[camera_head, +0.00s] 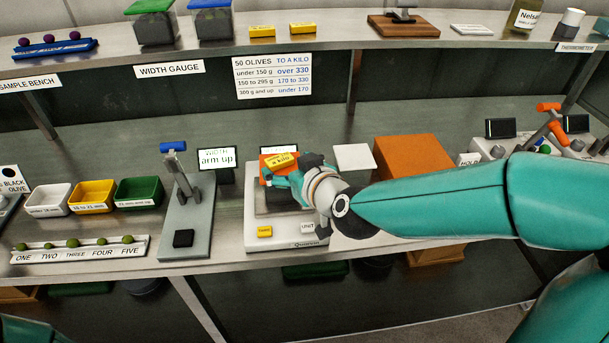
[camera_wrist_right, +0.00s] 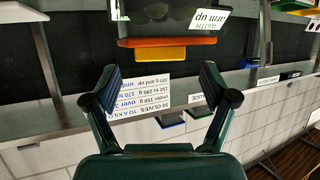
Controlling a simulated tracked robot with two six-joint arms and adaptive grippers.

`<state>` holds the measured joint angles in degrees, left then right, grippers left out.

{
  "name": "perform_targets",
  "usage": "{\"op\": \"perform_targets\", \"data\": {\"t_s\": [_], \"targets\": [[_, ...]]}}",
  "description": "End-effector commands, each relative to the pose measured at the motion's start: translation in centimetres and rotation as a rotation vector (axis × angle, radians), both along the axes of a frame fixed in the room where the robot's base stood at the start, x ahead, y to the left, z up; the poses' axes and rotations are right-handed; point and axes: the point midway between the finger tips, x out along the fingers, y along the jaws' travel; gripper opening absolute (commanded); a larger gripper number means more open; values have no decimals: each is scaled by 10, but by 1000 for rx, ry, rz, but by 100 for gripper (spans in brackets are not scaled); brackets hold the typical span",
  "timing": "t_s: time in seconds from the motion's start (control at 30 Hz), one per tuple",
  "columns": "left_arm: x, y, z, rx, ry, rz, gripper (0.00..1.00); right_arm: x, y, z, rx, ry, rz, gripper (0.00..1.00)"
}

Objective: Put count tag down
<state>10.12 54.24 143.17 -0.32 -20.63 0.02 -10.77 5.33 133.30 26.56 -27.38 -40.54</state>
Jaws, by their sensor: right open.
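The count tag (camera_head: 275,160) is an orange piece with a yellow label whose visible words include "a kilo". In the head view it is at the back of the white bench scale (camera_head: 256,236), just beyond my right gripper (camera_head: 287,182). In the right wrist view, the orange and yellow tag (camera_wrist_right: 168,42) lies ahead of the right fingertips (camera_wrist_right: 160,78). The fingers are spread apart with nothing between them. The gripper covers part of the scale's pan and display, so I cannot tell what the tag rests on. My left gripper is not in view.
A width gauge (camera_head: 188,218) stands left of the scale. White, yellow and green bins (camera_head: 138,191) and a numbered olive strip (camera_head: 80,250) are further left. An orange box (camera_head: 412,155) and a white square plate (camera_head: 353,157) are to the right. A raised shelf (camera_head: 300,48) runs behind.

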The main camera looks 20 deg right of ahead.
Motion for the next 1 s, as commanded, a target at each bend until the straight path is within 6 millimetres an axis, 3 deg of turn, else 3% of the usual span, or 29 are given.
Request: {"op": "perform_targets", "data": {"t_s": [0.2,0.43,1.0], "targets": [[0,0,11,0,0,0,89,-42,-4,22,1,-3,1,84],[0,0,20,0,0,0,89,-74,-8,34,1,-2,2,84],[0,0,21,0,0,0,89,-83,-9,34,0,0,1,84]]}}
